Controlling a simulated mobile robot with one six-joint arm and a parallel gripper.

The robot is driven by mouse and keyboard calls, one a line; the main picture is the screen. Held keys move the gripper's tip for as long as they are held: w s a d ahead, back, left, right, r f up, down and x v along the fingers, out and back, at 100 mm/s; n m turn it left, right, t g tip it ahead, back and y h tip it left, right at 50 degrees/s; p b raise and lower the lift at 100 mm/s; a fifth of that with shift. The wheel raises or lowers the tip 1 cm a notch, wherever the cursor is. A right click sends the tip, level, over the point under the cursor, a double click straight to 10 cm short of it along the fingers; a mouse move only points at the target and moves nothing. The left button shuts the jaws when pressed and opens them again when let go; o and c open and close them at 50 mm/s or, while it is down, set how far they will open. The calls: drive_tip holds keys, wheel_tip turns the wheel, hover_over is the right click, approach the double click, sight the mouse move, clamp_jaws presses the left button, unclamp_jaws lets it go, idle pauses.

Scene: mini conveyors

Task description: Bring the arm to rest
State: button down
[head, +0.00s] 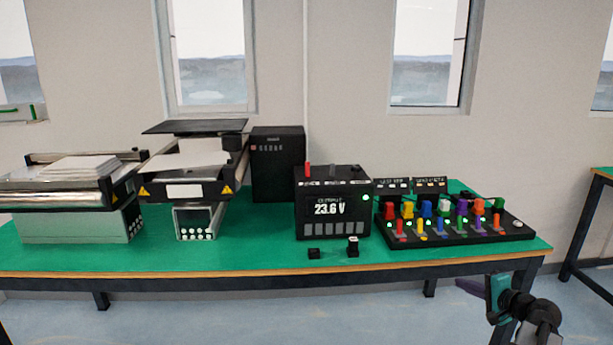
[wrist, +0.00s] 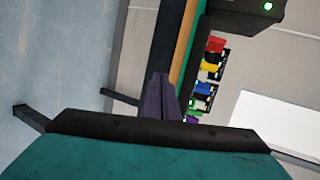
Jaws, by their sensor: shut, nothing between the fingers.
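My gripper (head: 460,284) is at the lower right of the head view, in front of the green bench's front edge and low beside its right leg. Its dark purple fingers point left and are together, with nothing between them. In the wrist view my gripper (wrist: 160,78) shows its fingers closed, standing clear in front of the bench edge. My teal and black arm links fill the lower right corner of the head view.
The green bench (head: 254,258) carries two mini conveyors (head: 75,190) (head: 184,190), a black meter (head: 333,229) reading 23.6 V, two small black blocks (head: 314,253) (head: 352,247) and a board of coloured plugs (head: 516,230). Another table (head: 601,172) stands at right. Open floor (head: 350,318) lies in front.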

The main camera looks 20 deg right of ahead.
drive_tip(key=w+a+f+n+g+y+p, duration=0.1)
drive_tip(key=w+a+f+n+g+y, duration=0.15)
drive_tip(key=a+f, duration=0.65)
drive_tip(key=w+a+f+n+g+y+p, duration=0.1)
drive_tip(key=w+a+f+n+g, duration=0.15)
drive_tip(key=a+f, duration=0.6)
drive_tip(key=s+a+f+n+g+y, duration=0.1)
drive_tip(key=a+f+g, duration=0.1)
drive_tip(key=a+f, duration=0.3)
drive_tip(key=s+a+f+n+g+p, duration=0.1)
drive_tip(key=a+f, duration=0.1)
drive_tip(key=a, duration=0.6)
drive_tip(key=s+a+f+n+g+y, duration=0.1)
drive_tip(key=a+f+g, duration=0.1)
drive_tip(key=a+f, duration=0.3)
drive_tip(key=s+a+f+n+g+h+p, duration=0.15)
drive_tip(key=s+a+f+n+g, duration=0.45)
drive_tip(key=s+a, duration=0.65)
drive_tip(key=s+a+f+n+g+h+p, duration=0.1)
drive_tip(key=s+a+f+n+h, duration=0.1)
drive_tip(key=s, duration=0.4)
drive_tip(key=s+a+f+n+g+h+p, duration=0.1)
drive_tip(key=s+a+f+n+g, duration=0.1)
drive_tip(key=s, duration=0.5)
drive_tip(key=shift+s+a+f+h, duration=0.35)
drive_tip(key=shift+a+f, duration=0.25)
drive_tip(key=shift+a, duration=0.3)
drive_tip(key=shift+w, duration=0.1)
